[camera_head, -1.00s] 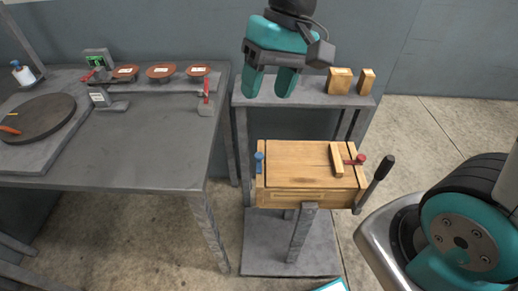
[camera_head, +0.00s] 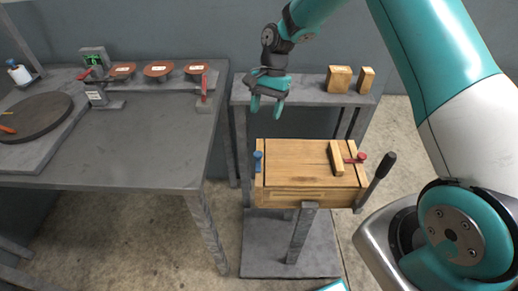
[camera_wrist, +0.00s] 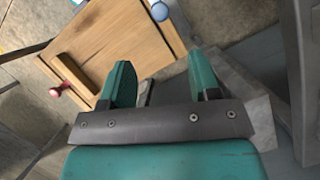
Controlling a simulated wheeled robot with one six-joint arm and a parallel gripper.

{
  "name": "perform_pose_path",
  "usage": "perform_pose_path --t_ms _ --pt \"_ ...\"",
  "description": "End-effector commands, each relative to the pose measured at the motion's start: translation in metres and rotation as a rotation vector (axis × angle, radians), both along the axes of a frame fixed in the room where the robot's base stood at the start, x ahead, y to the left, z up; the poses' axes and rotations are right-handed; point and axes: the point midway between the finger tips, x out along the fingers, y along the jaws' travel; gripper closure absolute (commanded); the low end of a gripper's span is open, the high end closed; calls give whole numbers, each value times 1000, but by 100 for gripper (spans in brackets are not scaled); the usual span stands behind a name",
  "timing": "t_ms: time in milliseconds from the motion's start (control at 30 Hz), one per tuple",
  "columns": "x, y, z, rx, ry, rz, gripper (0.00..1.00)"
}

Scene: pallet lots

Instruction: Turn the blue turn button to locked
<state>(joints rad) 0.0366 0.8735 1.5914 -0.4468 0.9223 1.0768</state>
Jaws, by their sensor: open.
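The blue turn button (camera_head: 258,161) is at the left end of the wooden box (camera_head: 300,160) in the head view. It also shows at the top of the wrist view (camera_wrist: 160,11). A red turn button (camera_head: 358,158) is at the box's right end, by a wooden bar (camera_head: 336,158) on the lid; the red one also shows in the wrist view (camera_wrist: 56,92). My gripper (camera_head: 266,108) is open and empty, pointing down above and behind the blue button, apart from it. In the wrist view its two teal fingers (camera_wrist: 163,80) are spread.
A black-knobbed lever (camera_head: 378,178) stands at the box's right side. Behind is a grey shelf (camera_head: 300,93) with two wooden blocks (camera_head: 340,80). A grey workbench (camera_head: 150,140) with red-brown discs (camera_head: 158,69) is at the left.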

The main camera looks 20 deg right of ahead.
Motion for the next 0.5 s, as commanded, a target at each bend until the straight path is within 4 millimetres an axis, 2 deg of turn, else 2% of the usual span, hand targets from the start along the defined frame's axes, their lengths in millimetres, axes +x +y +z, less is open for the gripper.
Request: perform_pose_path --t_ms 300,500 --pt "-22 21 -68 0 5 5 44" --pt "-31 30 -100 -1 3 3 44"
